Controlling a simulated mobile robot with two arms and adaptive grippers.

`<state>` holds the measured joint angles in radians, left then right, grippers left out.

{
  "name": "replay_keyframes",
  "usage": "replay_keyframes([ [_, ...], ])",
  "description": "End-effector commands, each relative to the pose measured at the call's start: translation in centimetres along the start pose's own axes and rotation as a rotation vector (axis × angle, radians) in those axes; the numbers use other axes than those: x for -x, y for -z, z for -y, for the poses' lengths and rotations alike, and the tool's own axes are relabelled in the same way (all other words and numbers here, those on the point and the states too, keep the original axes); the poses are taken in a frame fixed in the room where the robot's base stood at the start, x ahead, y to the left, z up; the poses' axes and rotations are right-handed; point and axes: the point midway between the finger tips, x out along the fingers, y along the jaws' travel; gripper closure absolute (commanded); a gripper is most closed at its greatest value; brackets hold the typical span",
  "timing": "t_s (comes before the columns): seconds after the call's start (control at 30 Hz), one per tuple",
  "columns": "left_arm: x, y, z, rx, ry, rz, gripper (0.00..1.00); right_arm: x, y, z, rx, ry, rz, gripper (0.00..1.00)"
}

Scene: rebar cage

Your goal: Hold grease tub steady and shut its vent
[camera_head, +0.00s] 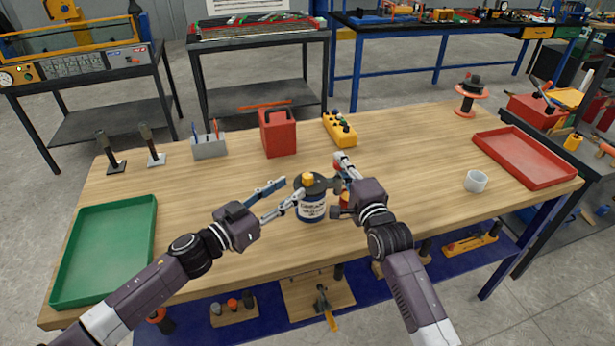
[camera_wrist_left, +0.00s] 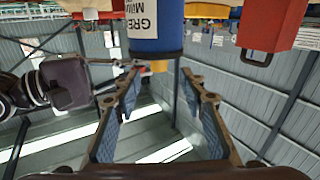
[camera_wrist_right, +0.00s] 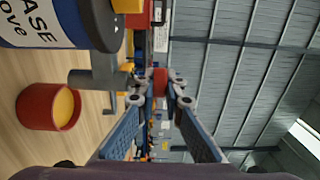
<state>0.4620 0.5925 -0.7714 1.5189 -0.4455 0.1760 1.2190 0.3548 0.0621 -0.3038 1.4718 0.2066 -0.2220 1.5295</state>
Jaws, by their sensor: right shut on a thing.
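The grease tub (camera_head: 312,207) stands upright on the table, blue and white with a dark lid and a yellow cap (camera_head: 308,179). It also shows in the left wrist view (camera_wrist_left: 155,28). My left gripper (camera_head: 291,189) is open at the tub's left side, its fingertips close to it; contact is unclear. My right gripper (camera_head: 342,179) is at the tub's upper right. In the right wrist view its fingers (camera_wrist_right: 170,85) close on a small red knob (camera_wrist_right: 160,77) beside a grey vent fitting (camera_wrist_right: 98,77) on the tub. The vent's exact position is unclear.
A red cup-like piece with a yellow inside (camera_wrist_right: 48,106) stands near the tub. A red container (camera_head: 278,135) and yellow button box (camera_head: 340,131) stand behind. A green tray (camera_head: 104,250) is left; a white cup (camera_head: 475,181) and red tray (camera_head: 525,157) are right.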

Motion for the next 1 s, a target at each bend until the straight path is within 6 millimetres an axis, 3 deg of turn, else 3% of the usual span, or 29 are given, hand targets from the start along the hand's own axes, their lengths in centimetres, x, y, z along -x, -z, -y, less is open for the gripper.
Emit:
replay_keyframes([
  [0.2, -4.6, 0.1, -0.1, -0.001, -0.002, -0.002, 0.62, 0.0, 0.0, -0.1, 0.0, -0.002, 0.0, 1.0],
  [0.4, -7.0, 0.1, -0.1, -0.001, -0.001, -0.001, 0.62, 0.0, 0.0, -0.1, 0.0, -0.001, 0.0, 1.0],
  [0.8, -7.7, 0.0, -0.1, -0.001, -0.002, 0.0, 0.62, 0.0, 0.0, -0.1, 0.0, -0.001, 0.0, 1.0],
  [1.0, -7.6, 0.0, -0.1, -0.001, -0.002, 0.0, 0.83, 0.0, 0.0, -0.1, 0.0, -0.002, 0.0, 1.0],
])
